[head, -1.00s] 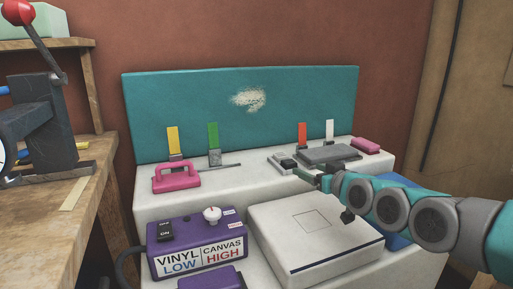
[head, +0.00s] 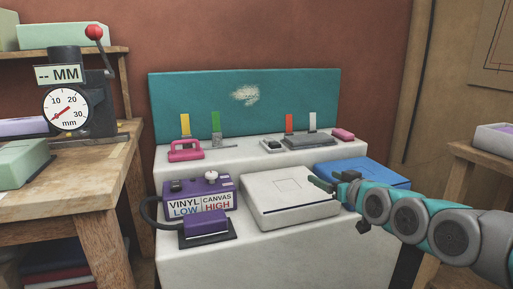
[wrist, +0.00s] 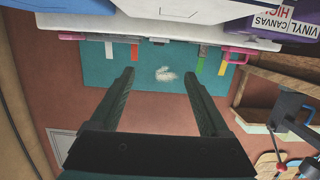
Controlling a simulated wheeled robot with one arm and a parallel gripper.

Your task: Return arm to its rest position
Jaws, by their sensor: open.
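My gripper (head: 328,184) is open and empty at the end of my teal and grey arm, which reaches in from the right edge of the head view. In that view it overlaps the right side of the white square pad (head: 290,200) and the near-left part of the blue pad (head: 370,174). In the wrist view my gripper (wrist: 157,76) shows two dark fingers spread apart with nothing between them. That view is upside down, with the teal board (wrist: 110,72) behind the fingers and the white bench (wrist: 150,28) along the top.
A purple control box (head: 198,196) labelled vinyl low, canvas high stands on the white bench (head: 250,245). A gauge (head: 72,108) with a red-knobbed lever stands on the left wooden table (head: 85,190). Another wooden table (head: 480,158) is at the right. Open room around my arm is hard to judge.

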